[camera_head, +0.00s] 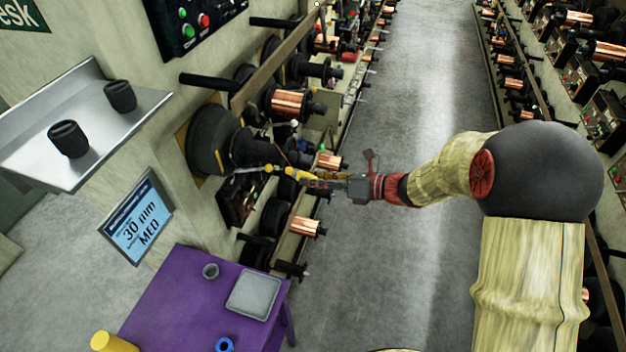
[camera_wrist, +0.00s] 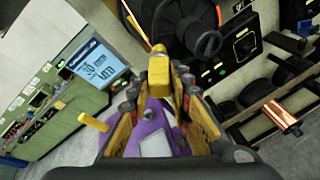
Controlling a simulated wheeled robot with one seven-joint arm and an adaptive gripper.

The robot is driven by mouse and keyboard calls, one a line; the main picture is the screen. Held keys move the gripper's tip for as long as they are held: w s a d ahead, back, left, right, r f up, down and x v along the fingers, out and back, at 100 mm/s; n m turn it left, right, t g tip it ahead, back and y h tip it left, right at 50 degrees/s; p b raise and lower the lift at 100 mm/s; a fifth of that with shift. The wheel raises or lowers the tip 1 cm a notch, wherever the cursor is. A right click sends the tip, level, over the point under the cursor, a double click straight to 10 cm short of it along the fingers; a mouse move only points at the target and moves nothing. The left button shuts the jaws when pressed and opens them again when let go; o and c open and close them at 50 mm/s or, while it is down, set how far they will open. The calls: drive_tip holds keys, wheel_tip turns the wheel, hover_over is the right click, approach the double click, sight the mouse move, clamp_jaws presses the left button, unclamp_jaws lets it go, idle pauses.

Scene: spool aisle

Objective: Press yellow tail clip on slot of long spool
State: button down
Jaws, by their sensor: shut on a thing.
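My gripper (camera_head: 308,180) is shut on the yellow tail clip (camera_head: 272,169). In the wrist view the clip (camera_wrist: 159,78) stands between the two fingers (camera_wrist: 160,92), its narrow end pointing up the picture. In the head view the clip is just below and right of a large dark spool (camera_head: 208,140) on the left wall, which I take to be the long spool. The spool (camera_wrist: 178,22) is also in the wrist view, beyond the clip tip, with its black hub (camera_wrist: 206,43) to the right. I cannot tell whether the clip touches the spool. The slot is not clear.
A purple table (camera_head: 185,300) with a grey tray (camera_head: 254,294) and small cups stands at lower left. A metal shelf (camera_head: 95,115) with two black cups and a blue sign (camera_head: 138,218) are at left. Copper spools (camera_head: 290,103) line the wall. The aisle floor (camera_head: 420,90) is clear.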

drive_tip(key=shift+w+a, duration=0.3)
drive_tip(key=shift+a, duration=0.1)
idle(0.7)
drive_tip(key=shift+d, duration=0.1)
idle(0.5)
drive_tip(key=shift+s+d+r+p, duration=0.1)
drive_tip(key=shift+s+d+p, duration=0.2)
drive_tip(key=shift+s+d, duration=0.4)
drive_tip(key=shift+s+d+f+p, duration=0.1)
drive_tip(key=shift+s+d+p, duration=0.25)
drive_tip(key=shift+d, duration=0.55)
drive_tip(key=shift+s+d+r+p, duration=0.1)
drive_tip(key=shift+s+d+p, duration=0.1)
drive_tip(key=shift+s+d, duration=0.55)
drive_tip(key=shift+w, duration=0.1)
